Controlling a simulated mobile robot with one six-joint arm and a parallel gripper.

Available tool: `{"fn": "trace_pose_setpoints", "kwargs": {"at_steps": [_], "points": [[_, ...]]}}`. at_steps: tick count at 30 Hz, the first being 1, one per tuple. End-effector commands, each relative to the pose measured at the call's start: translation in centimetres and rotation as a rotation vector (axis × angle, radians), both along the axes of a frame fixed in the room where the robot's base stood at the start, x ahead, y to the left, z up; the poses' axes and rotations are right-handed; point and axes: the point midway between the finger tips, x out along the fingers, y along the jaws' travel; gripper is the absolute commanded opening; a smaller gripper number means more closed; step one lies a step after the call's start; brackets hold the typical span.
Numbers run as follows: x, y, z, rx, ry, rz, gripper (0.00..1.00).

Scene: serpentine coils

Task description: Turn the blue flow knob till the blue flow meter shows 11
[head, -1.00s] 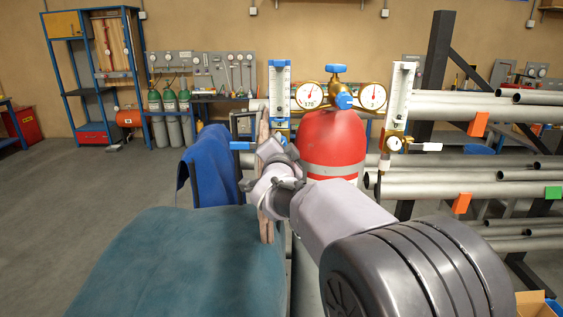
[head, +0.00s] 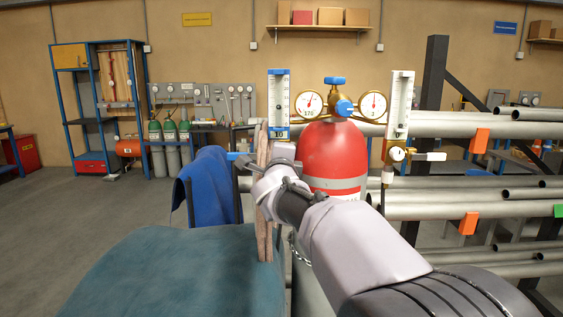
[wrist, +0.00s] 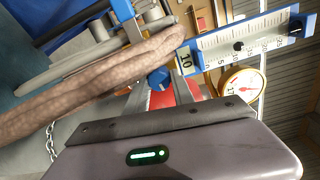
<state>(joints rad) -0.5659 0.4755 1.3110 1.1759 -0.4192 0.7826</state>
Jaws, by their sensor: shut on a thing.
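The blue flow meter (head: 279,104) is a tall, blue-framed scale left of the red cylinder. It also shows, tilted, in the wrist view (wrist: 240,42), where its small window reads 10. The blue flow knob (wrist: 158,78) is just below that window in the wrist view; in the head view my arm's end hides it. My gripper (head: 270,160) is at the meter's foot and shut on the blue flow knob. The fingertips' contact is largely hidden. A long, rough brown bar (head: 264,225) stands upright right beside my gripper and crosses the wrist view.
The red cylinder (head: 333,150) has two round gauges and stands close to the right. A second, white flow meter (head: 398,105) is further right, before racked pipes (head: 460,207). A teal padded surface (head: 160,275) and a blue cloth (head: 212,185) are at left. Open floor lies further left.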

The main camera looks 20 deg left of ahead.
Motion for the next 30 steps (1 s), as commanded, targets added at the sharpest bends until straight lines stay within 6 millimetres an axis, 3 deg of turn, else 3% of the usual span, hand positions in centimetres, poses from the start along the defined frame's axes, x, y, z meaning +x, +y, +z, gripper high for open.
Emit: {"fn": "trace_pose_setpoints", "kwargs": {"at_steps": [23,24,27,30], "points": [[0.01,-0.02,0.04,0.089,0.022,0.0,0.0],[0.01,-0.02,0.04,0.088,0.022,0.0,0.35],[0.01,-0.02,0.02,0.088,0.022,0.0,0.51],[0.01,-0.02,0.01,0.088,0.022,0.0,0.51]]}}
